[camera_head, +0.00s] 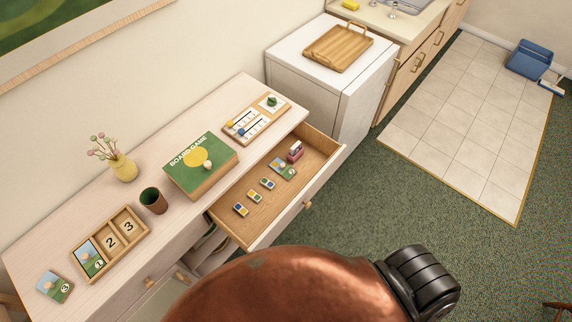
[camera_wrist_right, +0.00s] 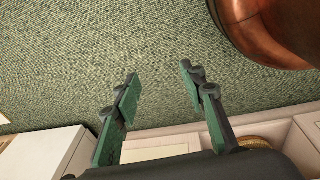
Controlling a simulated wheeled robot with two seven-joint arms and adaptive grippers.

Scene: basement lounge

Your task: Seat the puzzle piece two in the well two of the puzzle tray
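The puzzle tray (camera_head: 126,250) lies on the dresser at the left in the head view. A picture piece marked 1 fills its first well; well two (camera_head: 110,242) and well three (camera_head: 128,227) are empty and show their numbers. Puzzle piece two (camera_head: 283,167) appears to be the green-and-blue picture tile inside the open drawer; its number is too small to read surely. A piece marked 3 (camera_head: 55,287) lies on the dresser left of the tray. My right gripper (camera_wrist_right: 159,74) is open and empty above the green carpet in the wrist view. My left gripper is not in view.
The open drawer (camera_head: 262,224) also holds small dominoes (camera_head: 255,196) and a reddish box (camera_head: 295,151). A brown cup (camera_head: 153,200), board game box (camera_head: 201,168), flower vase (camera_head: 123,167) and scoring board (camera_head: 257,118) stand on the dresser. A copper-coloured curved surface hides the lower middle.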

